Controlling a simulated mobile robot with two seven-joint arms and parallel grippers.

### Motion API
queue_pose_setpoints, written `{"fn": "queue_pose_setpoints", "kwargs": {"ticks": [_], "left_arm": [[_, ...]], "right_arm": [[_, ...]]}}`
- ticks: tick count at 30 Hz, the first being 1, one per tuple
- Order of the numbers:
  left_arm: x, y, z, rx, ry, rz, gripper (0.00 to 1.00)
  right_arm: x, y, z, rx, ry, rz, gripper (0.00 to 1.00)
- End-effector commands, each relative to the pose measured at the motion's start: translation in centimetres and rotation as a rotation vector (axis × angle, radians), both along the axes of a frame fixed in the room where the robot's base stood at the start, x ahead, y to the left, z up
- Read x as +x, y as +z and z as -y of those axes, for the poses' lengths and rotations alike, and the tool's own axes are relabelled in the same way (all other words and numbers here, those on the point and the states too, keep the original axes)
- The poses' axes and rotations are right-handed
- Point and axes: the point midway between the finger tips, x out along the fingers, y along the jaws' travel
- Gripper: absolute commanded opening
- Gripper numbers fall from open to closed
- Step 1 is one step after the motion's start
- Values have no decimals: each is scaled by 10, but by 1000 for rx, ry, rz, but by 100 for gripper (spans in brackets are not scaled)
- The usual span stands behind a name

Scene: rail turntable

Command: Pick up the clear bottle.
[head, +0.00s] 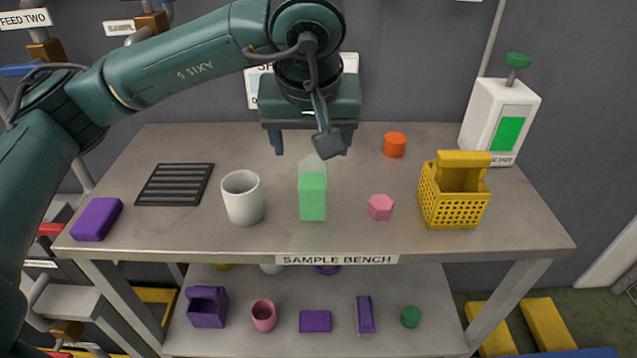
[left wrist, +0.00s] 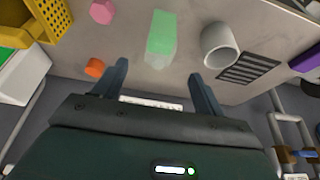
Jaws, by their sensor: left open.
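The clear bottle (head: 312,195) stands upright near the middle of the bench, green in its lower part with a pale see-through top. It also shows in the left wrist view (left wrist: 161,35), ahead of the fingers and between their lines. My left gripper (head: 312,145) is open and empty, above and behind the bottle in the head view, its fingers apart. Its two fingers also show in the left wrist view (left wrist: 158,70), with a gap between them and the bottle. My right gripper is not in view.
On the bench (head: 400,240), a white cup (head: 243,198) stands left of the bottle and a pink hexagonal piece (head: 380,207) right of it. An orange cylinder (head: 395,145), yellow basket (head: 453,195), white dispenser (head: 497,120), black grate (head: 175,184) and purple block (head: 97,219) lie farther out.

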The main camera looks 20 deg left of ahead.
Motion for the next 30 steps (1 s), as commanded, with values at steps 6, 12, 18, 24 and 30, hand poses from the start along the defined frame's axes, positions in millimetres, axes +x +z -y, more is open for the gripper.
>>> {"fn": "queue_pose_setpoints", "kwargs": {"ticks": [6, 12, 18, 24, 30], "left_arm": [[15, -40, -4, -4, 1, -6, 71], [22, -56, -6, -5, 1, -4, 71], [31, -76, -9, -6, 2, -9, 71], [40, -100, -11, -6, 2, -6, 71], [42, -104, -11, -7, 0, -3, 71]], "right_arm": [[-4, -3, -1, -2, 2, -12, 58], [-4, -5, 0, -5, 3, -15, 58], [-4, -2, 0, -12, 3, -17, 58], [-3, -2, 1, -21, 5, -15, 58], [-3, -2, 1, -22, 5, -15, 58]]}}
